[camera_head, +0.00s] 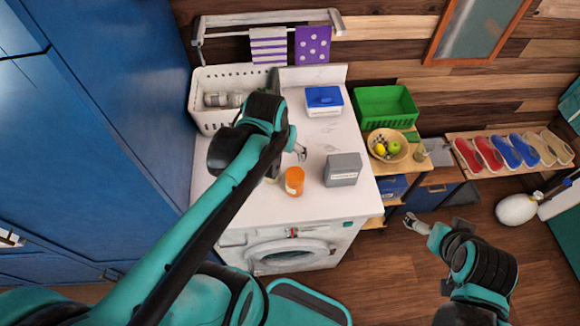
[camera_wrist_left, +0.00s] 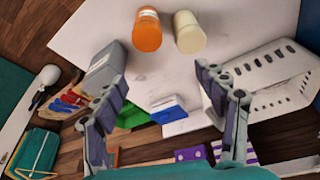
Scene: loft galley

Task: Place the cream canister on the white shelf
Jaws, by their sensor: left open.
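The cream canister (camera_wrist_left: 189,32) stands on the white top of the washing machine, beside an orange canister, in the left wrist view. In the head view my left arm hides most of it; a sliver (camera_head: 272,179) shows left of the orange canister (camera_head: 294,181). My left gripper (camera_head: 301,153) is above the washer top behind the canisters, open and empty; its spread fingers also show in the left wrist view (camera_wrist_left: 163,78). My right gripper (camera_head: 413,222) is low over the floor, right of the washer, too small to read. I cannot identify a white shelf for certain; a white wall rack (camera_head: 266,18) holds hanging towels.
A grey box (camera_head: 343,169) is right of the orange canister. A white basket (camera_head: 204,118) and a blue-lidded box (camera_head: 324,100) stand at the back of the washer top (camera_head: 240,205). A green crate (camera_head: 386,105) and a fruit bowl (camera_head: 388,146) are to the right.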

